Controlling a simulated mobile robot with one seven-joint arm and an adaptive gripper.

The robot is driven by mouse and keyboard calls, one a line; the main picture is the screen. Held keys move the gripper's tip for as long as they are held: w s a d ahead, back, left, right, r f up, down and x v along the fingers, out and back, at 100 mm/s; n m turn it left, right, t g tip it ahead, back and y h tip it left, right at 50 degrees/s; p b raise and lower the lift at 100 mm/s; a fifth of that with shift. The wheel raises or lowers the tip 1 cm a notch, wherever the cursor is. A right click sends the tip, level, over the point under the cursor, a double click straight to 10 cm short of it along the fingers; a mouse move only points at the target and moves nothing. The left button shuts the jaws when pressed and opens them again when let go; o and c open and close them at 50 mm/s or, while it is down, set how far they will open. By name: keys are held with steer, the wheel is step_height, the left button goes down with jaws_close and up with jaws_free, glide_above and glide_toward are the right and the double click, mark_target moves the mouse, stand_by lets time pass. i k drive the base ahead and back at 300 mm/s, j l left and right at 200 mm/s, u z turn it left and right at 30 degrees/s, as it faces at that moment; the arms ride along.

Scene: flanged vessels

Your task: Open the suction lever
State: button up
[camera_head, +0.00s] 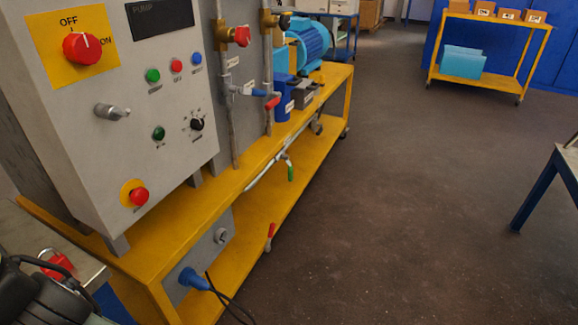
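Several valve levers show on the yellow pump bench, but their labels are too small to read, so I cannot tell which is the suction lever. A blue lever (258,92) and a red lever (272,103) sit on the vertical pipes beside the panel. A green-tipped lever (290,172) hangs at the bench's front edge. A red-tipped lever (270,236) stands lower, by the bottom shelf. A red valve handle (242,36) is higher, on a brass fitting. The blue pump motor (308,42) is behind them.
A grey control panel (160,75) with a red OFF/ON knob (82,47) stands on the yellow bench (185,215). A dark object (45,300) and red padlock (57,265) are at lower left. The floor right of the bench is clear, up to a table (545,185).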

mark_target(290, 169)
steer(key=i+l+u, duration=0.1)
steer(key=i+l, duration=0.3)
steer(key=i+l+u, duration=0.1)
steer(key=i+l, duration=0.65)
steer(key=l, duration=0.2)
steer(key=i+l+u, duration=0.15)
steer(key=i+l, duration=0.2)
steer(key=l, duration=0.15)
steer(key=i+l+u, duration=0.1)
steer(key=i+l, duration=0.25)
steer(key=l, duration=0.15)
